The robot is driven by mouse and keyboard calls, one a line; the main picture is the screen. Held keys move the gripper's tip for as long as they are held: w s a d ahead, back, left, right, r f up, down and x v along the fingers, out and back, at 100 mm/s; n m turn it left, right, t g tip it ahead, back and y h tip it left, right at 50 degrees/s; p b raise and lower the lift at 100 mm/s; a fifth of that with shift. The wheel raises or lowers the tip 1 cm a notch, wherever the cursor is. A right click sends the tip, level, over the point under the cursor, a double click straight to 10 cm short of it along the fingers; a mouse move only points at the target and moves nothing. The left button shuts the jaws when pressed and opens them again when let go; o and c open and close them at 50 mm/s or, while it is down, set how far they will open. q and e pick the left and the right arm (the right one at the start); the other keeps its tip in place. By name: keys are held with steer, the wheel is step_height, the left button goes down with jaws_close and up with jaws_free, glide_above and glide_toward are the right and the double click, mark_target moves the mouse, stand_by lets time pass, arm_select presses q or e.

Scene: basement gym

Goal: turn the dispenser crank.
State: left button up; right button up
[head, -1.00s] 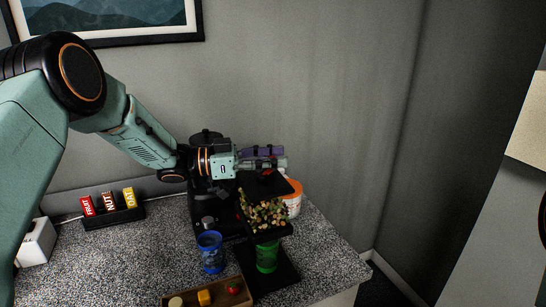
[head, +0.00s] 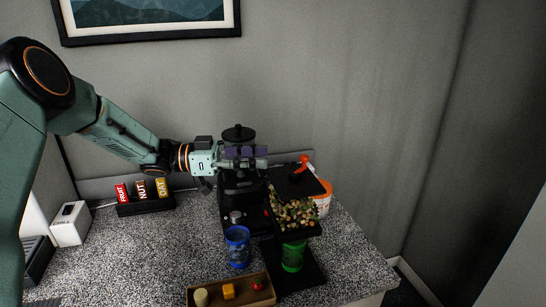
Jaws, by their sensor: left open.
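The dispenser (head: 294,181) is black, with an open hopper full of mixed nuts or cereal pieces (head: 294,213). A red-orange knob (head: 304,159), which looks like part of its crank, shows at its top. A green cup (head: 293,256) stands under it on a black base. My left gripper (head: 262,157) is open and empty, pointing right, to the left of the red-orange knob and apart from it in the picture. It is in front of a black machine (head: 238,190) and hides part of it. My right gripper is not in view.
A blue cup (head: 238,246) stands left of the dispenser. A wooden tray (head: 205,298) with small pieces lies in front. A black rack (head: 146,208) holds fruit, nut and oat packs. A white-and-orange tub (head: 325,200) stands behind the dispenser. Speckled counter is clear at centre left.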

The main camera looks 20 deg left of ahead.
arm_select(q)
steer(key=shift+s+a+r, duration=0.1)
steer(key=shift+s+a, duration=0.15)
steer(key=shift+s, duration=0.05)
steer(key=shift+o, duration=0.2)
